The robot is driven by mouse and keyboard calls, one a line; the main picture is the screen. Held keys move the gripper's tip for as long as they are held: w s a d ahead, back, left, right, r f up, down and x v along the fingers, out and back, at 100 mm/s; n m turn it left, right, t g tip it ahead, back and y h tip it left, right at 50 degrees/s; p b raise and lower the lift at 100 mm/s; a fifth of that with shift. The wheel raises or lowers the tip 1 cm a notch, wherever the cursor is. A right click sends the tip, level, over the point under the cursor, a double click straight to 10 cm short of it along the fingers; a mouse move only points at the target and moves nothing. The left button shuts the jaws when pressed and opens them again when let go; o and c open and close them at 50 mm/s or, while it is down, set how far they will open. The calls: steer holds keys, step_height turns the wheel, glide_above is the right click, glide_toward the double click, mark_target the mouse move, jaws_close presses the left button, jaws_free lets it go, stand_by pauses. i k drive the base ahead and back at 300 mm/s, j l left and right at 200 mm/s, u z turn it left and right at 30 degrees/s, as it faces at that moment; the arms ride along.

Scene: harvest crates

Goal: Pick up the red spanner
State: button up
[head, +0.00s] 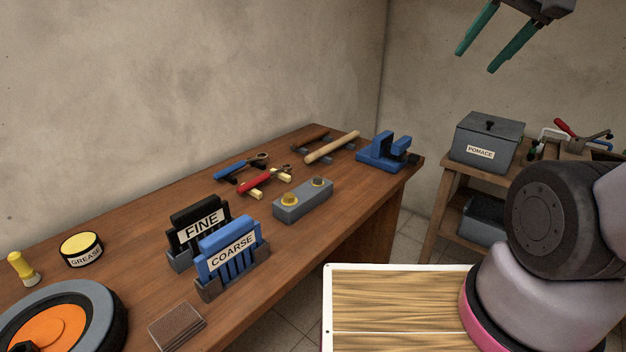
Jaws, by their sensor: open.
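The red spanner (257,181) lies on the wooden workbench (150,250), resting across two small yellow supports (283,175). Its red handle points to the lower left and its grey jaw end to the upper right. A blue spanner (234,169) lies just behind it on dark supports. My gripper (475,62) hangs at the top right, high above and well to the right of the red spanner. Its two green fingers are apart, with nothing between them.
A grey block with yellow-topped bolts (302,202) stands right of the spanner. FINE (200,228) and COARSE (233,251) holders stand in front. Behind are hammers (333,147) and a blue vise (383,154). A POMACE box (487,143) sits on a side table.

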mark_target(244, 189)
steer(key=i+l, duration=0.75)
steer(key=u, duration=0.45)
steer(key=i+l+u, duration=0.1)
steer(key=u, duration=0.3)
steer(key=l+u, duration=0.2)
steer(key=u, duration=0.25)
steer(key=l+u, duration=0.1)
steer(key=u, duration=0.35)
